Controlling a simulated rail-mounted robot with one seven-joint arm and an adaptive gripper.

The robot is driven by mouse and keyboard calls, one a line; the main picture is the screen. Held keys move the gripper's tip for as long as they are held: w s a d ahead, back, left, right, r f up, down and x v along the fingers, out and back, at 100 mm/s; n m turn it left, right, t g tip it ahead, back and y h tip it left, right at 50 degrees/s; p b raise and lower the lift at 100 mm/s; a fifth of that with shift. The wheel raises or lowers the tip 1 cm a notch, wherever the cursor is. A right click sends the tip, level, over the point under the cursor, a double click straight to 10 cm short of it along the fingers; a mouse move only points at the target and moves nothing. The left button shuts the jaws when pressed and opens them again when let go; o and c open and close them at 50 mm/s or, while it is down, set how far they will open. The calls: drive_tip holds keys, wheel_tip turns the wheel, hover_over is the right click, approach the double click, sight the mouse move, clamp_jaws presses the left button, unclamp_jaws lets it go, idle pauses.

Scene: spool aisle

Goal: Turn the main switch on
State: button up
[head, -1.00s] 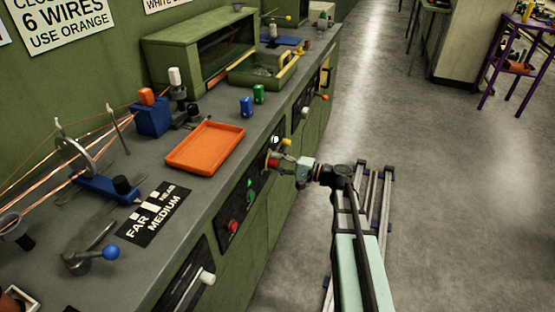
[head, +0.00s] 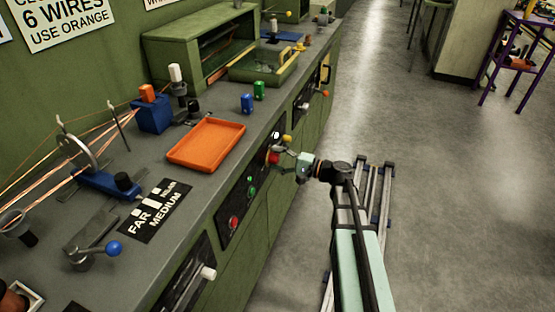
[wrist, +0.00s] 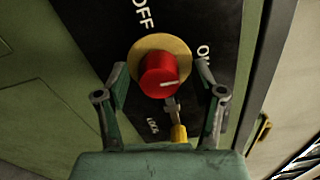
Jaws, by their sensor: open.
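The main switch is a red round knob (wrist: 158,76) on a yellow disc, set in a black panel marked OFF, ON and LOCK in the wrist view. A short white mark shows on the right part of its face; I cannot tell which label it points to. My gripper (wrist: 168,88) is open, with one finger on each side of the knob and no clear contact. A yellow padlock-like piece (wrist: 179,134) with a grey shackle hangs just below the knob.
The green bench front (head: 245,240) carries more panels, with red and green buttons and a white knob (head: 208,272). An orange tray (head: 206,145) and a blue-balled lever (head: 113,248) are on the bench top. The floor (head: 440,200) to the right is largely clear.

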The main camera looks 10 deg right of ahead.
drive_tip(key=v, duration=1.2)
drive_tip(key=shift+w+f, duration=0.1)
